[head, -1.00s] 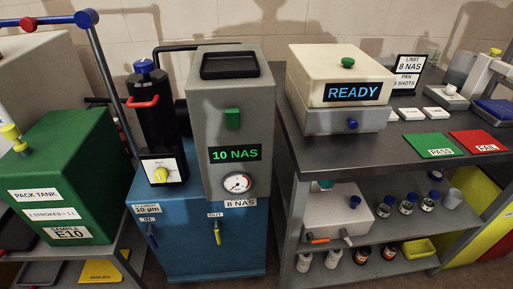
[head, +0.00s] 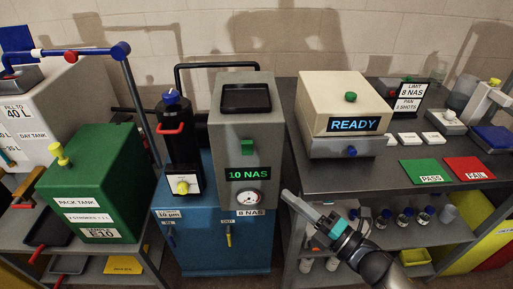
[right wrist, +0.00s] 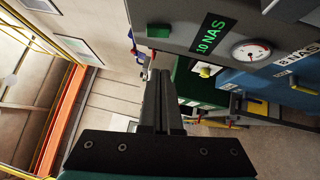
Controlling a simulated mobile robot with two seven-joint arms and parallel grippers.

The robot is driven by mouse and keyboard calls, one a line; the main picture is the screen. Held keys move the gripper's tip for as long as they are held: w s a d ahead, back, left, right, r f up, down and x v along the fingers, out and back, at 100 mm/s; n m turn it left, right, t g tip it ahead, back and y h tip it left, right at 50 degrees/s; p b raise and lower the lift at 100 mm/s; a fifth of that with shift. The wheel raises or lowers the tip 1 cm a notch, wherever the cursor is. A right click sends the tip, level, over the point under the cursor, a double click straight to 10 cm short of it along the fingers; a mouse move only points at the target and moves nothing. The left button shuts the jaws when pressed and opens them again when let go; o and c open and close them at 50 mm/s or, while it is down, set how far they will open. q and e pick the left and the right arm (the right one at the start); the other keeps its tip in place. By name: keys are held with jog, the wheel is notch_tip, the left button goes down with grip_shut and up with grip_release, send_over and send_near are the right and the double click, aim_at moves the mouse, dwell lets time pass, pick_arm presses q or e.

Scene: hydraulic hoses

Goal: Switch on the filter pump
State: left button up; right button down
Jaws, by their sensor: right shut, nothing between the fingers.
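The filter pump is a grey upright unit (head: 227,120) on a blue base (head: 205,255). Its front carries a green button (head: 247,146), a lit "10 NAS" display (head: 248,174) and a round gauge (head: 249,198). In the right wrist view, the green button (right wrist: 158,31) and the display (right wrist: 210,34) also show. My right gripper (head: 287,196) is shut and empty, to the lower right of the green button and right of the gauge. In the right wrist view its closed fingers (right wrist: 161,75) point toward the unit, apart from the button. My left gripper does not show.
A black filter housing (head: 181,135) with a yellow knob (head: 182,187) stands left of the unit. A green pack tank (head: 92,185) is further left. On the right, a bench holds a cream "READY" box (head: 345,100) and the green PASS (head: 427,172) and red FAIL (head: 468,169) cards.

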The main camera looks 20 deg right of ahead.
jog(key=shift+s+a+r+n+y, duration=0.1)
jog(key=shift+a+r+n+y, duration=0.2)
jog(key=shift+r+n, duration=0.3)
jog(key=shift+r, duration=0.1)
send_near(244, 147)
jog(key=w+a, duration=0.3)
jog(key=shift+w+r+p, duration=0.2)
jog(key=shift+w, duration=0.3)
jog(key=shift+w+r+p, duration=0.15)
jog(key=shift+w+r, duration=0.1)
jog(key=shift+w, duration=0.25)
